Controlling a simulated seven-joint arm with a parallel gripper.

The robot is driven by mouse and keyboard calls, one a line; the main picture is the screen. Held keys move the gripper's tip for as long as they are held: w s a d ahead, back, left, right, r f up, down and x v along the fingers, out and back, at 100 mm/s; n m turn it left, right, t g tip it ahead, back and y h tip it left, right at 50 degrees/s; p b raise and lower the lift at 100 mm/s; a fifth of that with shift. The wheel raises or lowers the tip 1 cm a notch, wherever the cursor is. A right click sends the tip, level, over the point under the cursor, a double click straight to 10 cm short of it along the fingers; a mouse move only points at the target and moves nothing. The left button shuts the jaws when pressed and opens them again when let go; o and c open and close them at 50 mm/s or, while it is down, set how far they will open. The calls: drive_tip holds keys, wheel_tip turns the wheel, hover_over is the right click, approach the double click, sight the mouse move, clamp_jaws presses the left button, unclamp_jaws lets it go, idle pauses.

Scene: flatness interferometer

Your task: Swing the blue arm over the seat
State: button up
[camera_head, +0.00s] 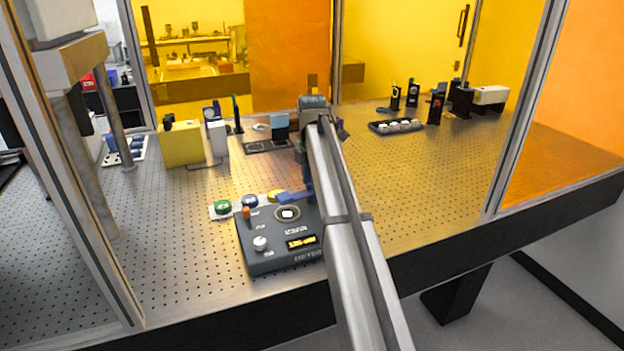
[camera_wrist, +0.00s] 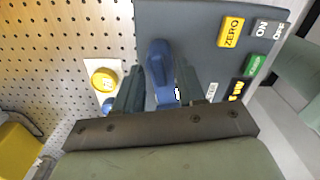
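The dark grey instrument box (camera_head: 285,255) stands near the front edge of the perforated table. Its round seat (camera_head: 288,212) has a pale centre in a dark ring. The blue arm (camera_head: 292,197) lies just behind the seat, beside it rather than over it; its right end is hidden by my arm. In the wrist view the blue arm (camera_wrist: 158,62) runs between the two fingers of my gripper (camera_wrist: 160,88). The fingers stand apart, one on each side of it, and I see no clear grip. The seat cannot be made out in the wrist view.
Green (camera_head: 223,206), blue (camera_head: 250,201) and yellow (camera_head: 273,195) round pieces stand behind the box. A white knob (camera_head: 260,243) and an orange piece (camera_head: 246,212) rise from its left side. A yellow block (camera_head: 181,144) stands further back. The table left of the box is clear.

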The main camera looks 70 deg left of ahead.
clamp_jaws()
idle(0.4)
idle(0.4)
